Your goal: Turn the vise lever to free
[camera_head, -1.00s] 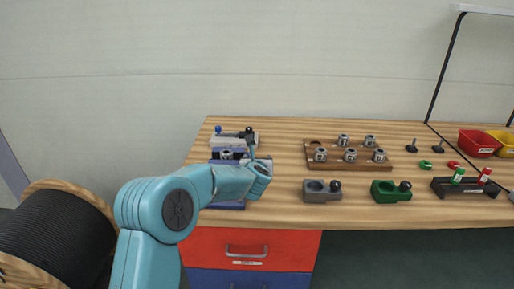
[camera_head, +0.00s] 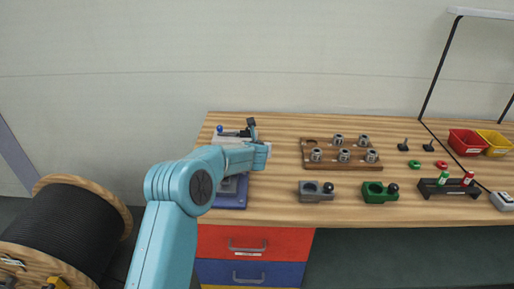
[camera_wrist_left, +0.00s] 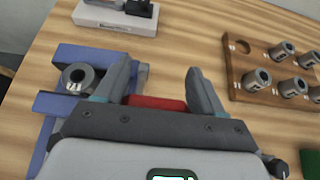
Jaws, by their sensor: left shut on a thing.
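The blue vise (camera_head: 231,198) stands at the left front of the workbench, partly hidden by my left arm. It also shows in the wrist view (camera_wrist_left: 85,55), with a grey metal collar (camera_wrist_left: 77,78) marked 71 on it. My left gripper (camera_head: 264,156) is over the right side of the vise. In the wrist view its two fingers (camera_wrist_left: 169,78) stand apart, on either side of a red bar (camera_wrist_left: 157,103), seemingly the vise lever's grip. The rest of the lever is hidden under the gripper. My right gripper is not in view.
A white-based fixture (camera_wrist_left: 115,20) with a black block stands behind the vise. A wooden tray (camera_head: 308,163) of metal collars is to the right, with grey (camera_head: 315,196) and green (camera_head: 378,194) holders in front. Red (camera_head: 466,142) and yellow bins stand far right.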

